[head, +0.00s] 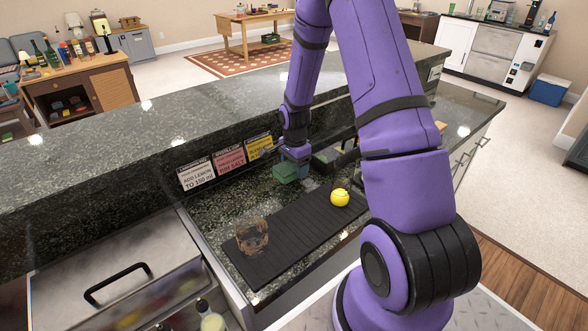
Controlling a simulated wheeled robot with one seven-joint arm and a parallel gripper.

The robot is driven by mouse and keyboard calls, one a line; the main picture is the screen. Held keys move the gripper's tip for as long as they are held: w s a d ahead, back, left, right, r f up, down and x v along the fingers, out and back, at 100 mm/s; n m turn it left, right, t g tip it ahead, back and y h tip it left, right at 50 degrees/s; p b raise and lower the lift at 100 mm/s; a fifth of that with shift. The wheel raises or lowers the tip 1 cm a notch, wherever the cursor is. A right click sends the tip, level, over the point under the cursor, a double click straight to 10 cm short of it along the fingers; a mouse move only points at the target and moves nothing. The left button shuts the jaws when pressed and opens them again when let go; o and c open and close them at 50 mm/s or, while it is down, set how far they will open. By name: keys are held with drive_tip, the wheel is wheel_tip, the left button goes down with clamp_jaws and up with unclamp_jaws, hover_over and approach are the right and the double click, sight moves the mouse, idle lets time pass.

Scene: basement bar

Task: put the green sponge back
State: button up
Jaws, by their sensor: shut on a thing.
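My gripper (294,156) reaches down over the sunken counter behind the black bar mat. It is shut on the green sponge (286,173), a small block just under the fingers. A small blue block (303,171) shows right beside the sponge, on its right. I cannot tell whether the sponge touches the blue block or the counter beneath. The contact of the fingers on the sponge is too small to see clearly.
The black mat (275,250) holds a clear glass (252,238) and a yellow ball-like thing (340,198). Three signs (230,158) lean on the raised ledge at left. A dark, low object (330,160) stands right of my gripper, partly hidden by my arm.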

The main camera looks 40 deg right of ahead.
sight(295, 173)
drive_tip(key=shift+f, duration=1.55)
drive_tip(key=shift+f, duration=0.1)
drive_tip(key=o, duration=1)
